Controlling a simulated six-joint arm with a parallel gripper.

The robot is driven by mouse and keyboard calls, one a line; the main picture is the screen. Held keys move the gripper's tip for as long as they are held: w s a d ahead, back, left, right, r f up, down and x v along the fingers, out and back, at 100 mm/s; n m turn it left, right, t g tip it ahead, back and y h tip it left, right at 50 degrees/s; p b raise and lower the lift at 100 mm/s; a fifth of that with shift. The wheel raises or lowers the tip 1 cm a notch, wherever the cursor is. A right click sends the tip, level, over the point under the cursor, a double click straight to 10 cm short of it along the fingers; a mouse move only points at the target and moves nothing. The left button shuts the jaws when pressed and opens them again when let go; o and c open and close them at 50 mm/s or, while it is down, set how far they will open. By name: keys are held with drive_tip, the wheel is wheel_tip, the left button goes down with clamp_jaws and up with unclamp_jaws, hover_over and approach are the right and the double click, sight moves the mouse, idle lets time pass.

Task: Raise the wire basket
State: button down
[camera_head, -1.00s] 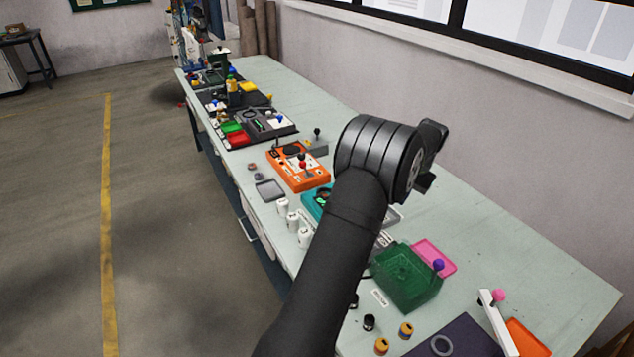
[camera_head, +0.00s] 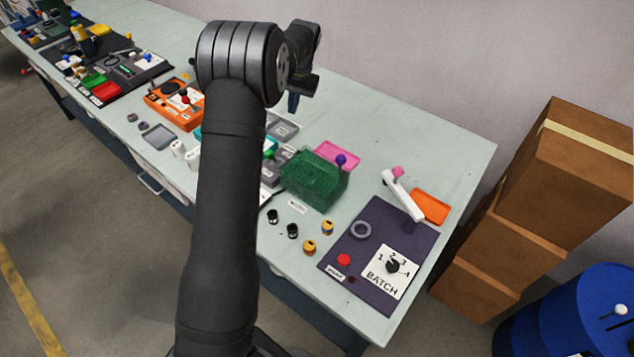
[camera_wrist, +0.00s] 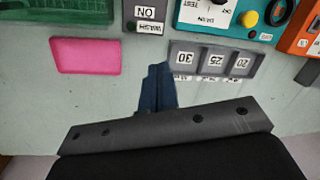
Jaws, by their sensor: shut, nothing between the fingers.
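A green box with see-through sides (camera_head: 314,180) stands on the bench beside a lever with a purple knob (camera_head: 341,160). Its edge also shows at the upper left of the wrist view (camera_wrist: 60,10). I cannot make out a separate wire basket; it may be inside this green box. My gripper (camera_head: 293,103) is above the bench, behind and left of the green box in the head view.
A purple mat (camera_head: 375,255) with a BATCH dial, white lever (camera_head: 402,194) and orange tray (camera_head: 430,207) lie to the right. Small vials (camera_head: 310,247) stand in front. An orange device (camera_head: 173,104) is at left. Cardboard boxes (camera_head: 520,245) and a blue drum (camera_head: 575,315) stand beyond the bench.

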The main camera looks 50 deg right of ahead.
drive_tip(key=c, duration=2.1)
unclamp_jaws()
drive_tip(key=o, duration=0.3)
drive_tip(key=shift+s+r, duration=0.1)
drive_tip(key=shift+s, duration=0.1)
drive_tip(key=o, duration=0.7)
drive_tip(key=shift+m+t, duration=0.3)
drive_tip(key=shift+m, duration=0.3)
drive_tip(key=s+r, duration=0.1)
drive_tip(key=s, duration=0.1)
drive_tip(key=s+r, duration=0.1)
drive_tip(key=shift+s+d, duration=0.15)
drive_tip(key=shift+s, duration=0.2)
wheel_tip(320, 180, up, 9)
drive_tip(key=m+t+h, duration=0.2)
drive_tip(key=m+h, duration=0.1)
drive_tip(key=m, duration=0.6)
hover_over(343, 158)
drive_tip(key=s+a, duration=0.3)
drive_tip(key=s, duration=0.3)
drive_tip(key=x, duration=1.7)
drive_tip(key=shift+w+d+f, duration=0.2)
drive_tip(key=shift+d, duration=0.1)
clamp_jaws()
drive_tip(key=shift+r, duration=3.35)
